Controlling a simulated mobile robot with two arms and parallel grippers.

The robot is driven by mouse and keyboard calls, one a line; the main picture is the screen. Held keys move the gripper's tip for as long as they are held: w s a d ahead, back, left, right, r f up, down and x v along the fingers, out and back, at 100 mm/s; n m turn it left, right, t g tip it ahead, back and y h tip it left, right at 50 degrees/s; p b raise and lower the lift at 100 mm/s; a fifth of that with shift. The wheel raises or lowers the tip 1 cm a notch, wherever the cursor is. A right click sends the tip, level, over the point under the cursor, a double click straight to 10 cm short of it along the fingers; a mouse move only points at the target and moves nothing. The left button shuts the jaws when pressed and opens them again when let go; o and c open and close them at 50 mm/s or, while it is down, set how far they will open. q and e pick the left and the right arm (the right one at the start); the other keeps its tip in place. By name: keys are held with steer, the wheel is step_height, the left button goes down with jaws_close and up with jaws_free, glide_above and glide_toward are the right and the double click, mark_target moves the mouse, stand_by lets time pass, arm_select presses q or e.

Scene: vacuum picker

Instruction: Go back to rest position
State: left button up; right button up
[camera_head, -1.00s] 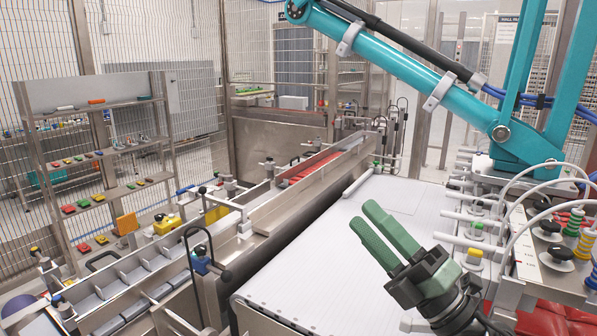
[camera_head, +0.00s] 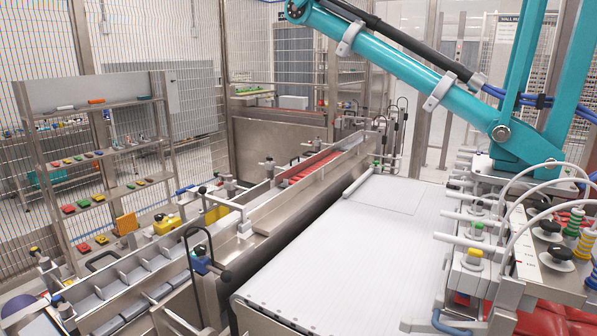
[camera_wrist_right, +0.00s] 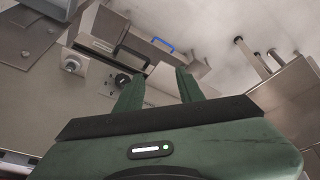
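My right gripper (camera_wrist_right: 161,76) shows in its own wrist view as two green fingers with a clear gap between them. It is open, with nothing held between the fingers. Behind the fingers are metal surfaces, a small box-like unit with a black handle (camera_wrist_right: 131,43), and a pale floor. My right gripper is out of the head view. My left gripper is in neither view.
A white flat table (camera_head: 335,240) is clear in front of me. A long metal channel (camera_head: 300,195) runs along its left. A teal arm structure (camera_head: 395,70) stands at the right, above rows of white rods and coloured suction cups (camera_head: 573,222). A shelf rack (camera_head: 95,105) stands at the left.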

step_height(320, 180, down, 25)
steer(key=s+g, duration=0.2)
steer(key=s, duration=0.1)
steer(key=s+d+f+g, duration=0.1)
steer(key=s+d+f, duration=0.1)
steer(key=s+f, duration=1.5)
steer(key=shift+d+f, duration=0.35)
steer(key=shift+f, duration=0.1)
